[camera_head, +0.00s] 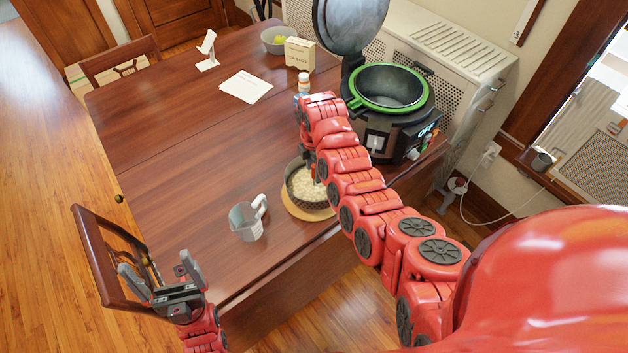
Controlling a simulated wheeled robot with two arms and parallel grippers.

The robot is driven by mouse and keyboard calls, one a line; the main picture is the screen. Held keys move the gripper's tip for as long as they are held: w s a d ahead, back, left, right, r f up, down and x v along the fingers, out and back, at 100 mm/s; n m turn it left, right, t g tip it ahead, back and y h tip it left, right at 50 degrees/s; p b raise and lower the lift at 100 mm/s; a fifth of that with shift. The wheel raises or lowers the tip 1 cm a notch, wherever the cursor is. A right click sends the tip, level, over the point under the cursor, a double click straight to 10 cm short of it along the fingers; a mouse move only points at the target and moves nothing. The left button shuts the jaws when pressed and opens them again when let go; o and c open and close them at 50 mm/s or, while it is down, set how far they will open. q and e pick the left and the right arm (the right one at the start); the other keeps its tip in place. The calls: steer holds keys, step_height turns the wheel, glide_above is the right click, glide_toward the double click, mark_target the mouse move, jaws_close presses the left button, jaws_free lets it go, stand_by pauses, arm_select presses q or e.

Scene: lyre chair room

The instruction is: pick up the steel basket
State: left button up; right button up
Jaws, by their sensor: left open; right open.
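The steel basket (304,202), round and dark grey with pale pieces inside, stands on a round wooden board (291,206) near the table's front edge. My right arm reaches over from the right and hides part of the basket's right side. My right gripper (314,175) points down at the basket's rim and inside. It is open, but its fingers are mostly hidden by the arm, so I cannot tell whether they touch the basket. My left gripper (160,275) is open and empty at the lower left, in front of a chair and apart from the basket.
A metal pitcher (246,222) stands left of the basket. Behind is a black cooker (405,135) with its lid raised and a green-rimmed pot. A bottle (303,83), box (299,54), bowl (277,41) and papers (246,86) lie farther back. The table's left middle is clear.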

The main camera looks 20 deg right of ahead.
steer(key=shift+f, duration=1.25)
jaws_close()
steer(key=shift+r, duration=0.1)
stand_by(0.4)
